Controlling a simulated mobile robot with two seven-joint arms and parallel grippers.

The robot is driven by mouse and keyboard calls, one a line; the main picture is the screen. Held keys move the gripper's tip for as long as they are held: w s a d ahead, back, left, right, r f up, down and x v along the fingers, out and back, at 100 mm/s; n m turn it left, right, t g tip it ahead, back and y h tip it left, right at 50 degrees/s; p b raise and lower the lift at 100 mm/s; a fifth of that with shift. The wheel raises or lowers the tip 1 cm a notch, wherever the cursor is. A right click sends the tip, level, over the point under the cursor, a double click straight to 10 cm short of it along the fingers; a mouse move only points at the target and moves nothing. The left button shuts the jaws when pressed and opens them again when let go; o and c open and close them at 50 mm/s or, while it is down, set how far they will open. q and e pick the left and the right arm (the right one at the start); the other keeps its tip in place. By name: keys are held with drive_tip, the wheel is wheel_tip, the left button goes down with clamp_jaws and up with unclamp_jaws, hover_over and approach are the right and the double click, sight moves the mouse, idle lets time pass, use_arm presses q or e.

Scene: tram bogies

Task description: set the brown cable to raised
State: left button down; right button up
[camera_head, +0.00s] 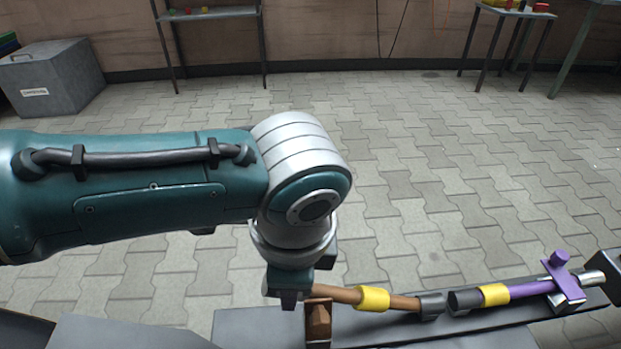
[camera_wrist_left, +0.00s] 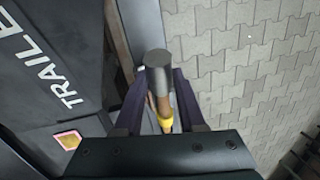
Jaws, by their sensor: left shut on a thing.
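The brown cable (camera_head: 337,294) has a yellow band and a dark grey end plug. In the head view it points right, almost level, with its plug close to the dark plug of a purple cable (camera_head: 525,290). A small gap seems to part the two plugs. A brown block (camera_head: 318,322) sits at the brown cable's left end. My left gripper (camera_head: 289,296) points down at this end, and its arm hides part of the area. In the left wrist view its fingers flank the brown cable (camera_wrist_left: 165,112) and are shut on it. My right gripper is out of view.
A grey beam (camera_head: 490,322) runs under both cables. The left wrist view shows a dark panel (camera_wrist_left: 50,85) with white lettering. Behind are paved floor, a grey box (camera_head: 55,78), a shelf (camera_head: 210,14) and a small table (camera_head: 513,12).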

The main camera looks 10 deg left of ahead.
use_arm(q)
drive_tip(key=shift+w+d+r+y, duration=0.1)
drive_tip(key=shift+d+r+y, duration=0.3)
drive_tip(key=shift+r, duration=0.2)
drive_tip(key=c, duration=0.5)
unclamp_jaws()
drive_tip(key=p+v, duration=0.5)
drive_tip(key=v, duration=0.5)
drive_tip(key=shift+p, duration=0.3)
drive_tip(key=shift+w, duration=0.1)
